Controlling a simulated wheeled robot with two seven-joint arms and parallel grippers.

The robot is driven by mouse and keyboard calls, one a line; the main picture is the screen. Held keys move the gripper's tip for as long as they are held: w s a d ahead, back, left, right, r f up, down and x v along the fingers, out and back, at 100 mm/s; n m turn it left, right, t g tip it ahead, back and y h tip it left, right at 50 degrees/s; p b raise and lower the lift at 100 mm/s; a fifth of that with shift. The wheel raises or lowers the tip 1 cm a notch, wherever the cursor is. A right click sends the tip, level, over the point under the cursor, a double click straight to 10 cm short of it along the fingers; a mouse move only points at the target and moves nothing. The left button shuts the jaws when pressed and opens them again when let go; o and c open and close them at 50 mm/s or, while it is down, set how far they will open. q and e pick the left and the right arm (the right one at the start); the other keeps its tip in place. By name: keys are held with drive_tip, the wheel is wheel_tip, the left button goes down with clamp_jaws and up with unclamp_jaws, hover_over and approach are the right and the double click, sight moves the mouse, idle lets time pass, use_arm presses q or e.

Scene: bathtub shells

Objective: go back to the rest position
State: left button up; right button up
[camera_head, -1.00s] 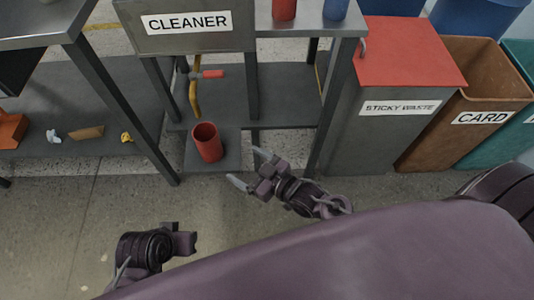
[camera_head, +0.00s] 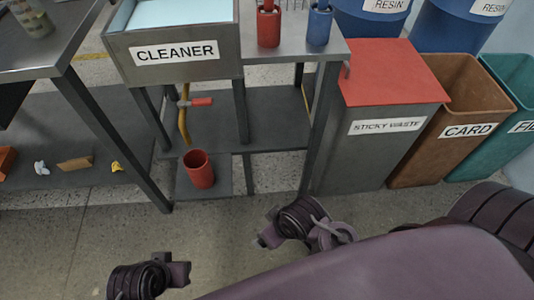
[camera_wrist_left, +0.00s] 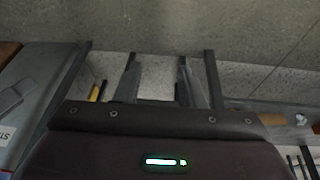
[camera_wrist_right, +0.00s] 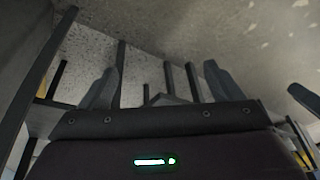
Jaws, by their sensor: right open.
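My left gripper (camera_head: 182,272) is at the bottom left of the head view, low over the floor and apart from the furniture.
Ahead stand the CLEANER sink (camera_head: 181,62), a metal bench with a low shelf, and a red cup (camera_head: 199,169) on a low plate. Floor (camera_head: 90,235) between me and the furniture is clear.

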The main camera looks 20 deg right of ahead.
use_arm(q)
drive_tip(key=shift+w+f, duration=0.1)
use_arm(e)
drive_tip(key=shift+f, duration=0.1)
